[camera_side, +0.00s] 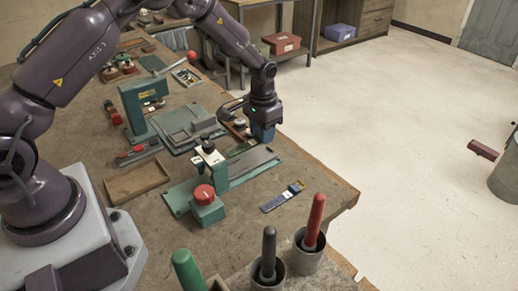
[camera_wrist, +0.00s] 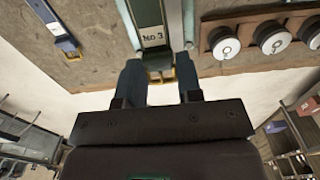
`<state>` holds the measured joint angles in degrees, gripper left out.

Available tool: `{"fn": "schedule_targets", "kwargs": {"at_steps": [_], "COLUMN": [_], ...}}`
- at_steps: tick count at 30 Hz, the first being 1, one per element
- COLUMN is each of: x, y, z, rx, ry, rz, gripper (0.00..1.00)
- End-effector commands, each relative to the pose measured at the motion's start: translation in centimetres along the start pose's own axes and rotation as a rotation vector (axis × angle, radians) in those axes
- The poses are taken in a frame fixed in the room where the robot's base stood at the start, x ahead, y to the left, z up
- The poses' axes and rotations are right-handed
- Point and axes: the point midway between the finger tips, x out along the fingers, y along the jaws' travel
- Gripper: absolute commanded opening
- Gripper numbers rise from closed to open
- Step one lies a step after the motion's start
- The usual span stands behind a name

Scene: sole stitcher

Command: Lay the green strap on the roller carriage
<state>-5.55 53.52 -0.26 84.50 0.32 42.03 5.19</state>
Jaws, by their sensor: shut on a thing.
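The green strap (camera_wrist: 153,22) has a pale "NO 3" label and a brass buckle end (camera_wrist: 158,74). My gripper (camera_wrist: 160,82) is shut on the strap near its buckle end, with one blue finger on each side. In the side view my gripper (camera_side: 263,136) points down near the right table edge, and a green strip (camera_side: 241,148) shows just left of it. A teal machine with a long grey bed (camera_side: 252,166) stands in front of the gripper. I cannot tell for sure which part is the roller carriage, nor whether the strap touches it.
A blue strap (camera_side: 283,197) lies on the bench at front right. A rack of spools (camera_wrist: 270,38) is close right of the gripper in the wrist view. A red knob (camera_side: 204,193), an empty tray (camera_side: 136,181) and upright handled tools (camera_side: 315,222) stand nearby.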

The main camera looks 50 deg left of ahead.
Motion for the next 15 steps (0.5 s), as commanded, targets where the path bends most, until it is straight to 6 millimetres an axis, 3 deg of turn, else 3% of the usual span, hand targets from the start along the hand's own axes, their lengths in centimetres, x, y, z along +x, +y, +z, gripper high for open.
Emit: {"fn": "schedule_targets", "kwargs": {"at_steps": [12, 15], "x": [4.7, 5.0], "y": [0.0, 0.0], "z": [0.0, -0.1], "rx": [0.0, 0.0], "ry": [-0.001, 0.002], "rz": [0.0, 0.0], "gripper": [0.06, 0.06]}}
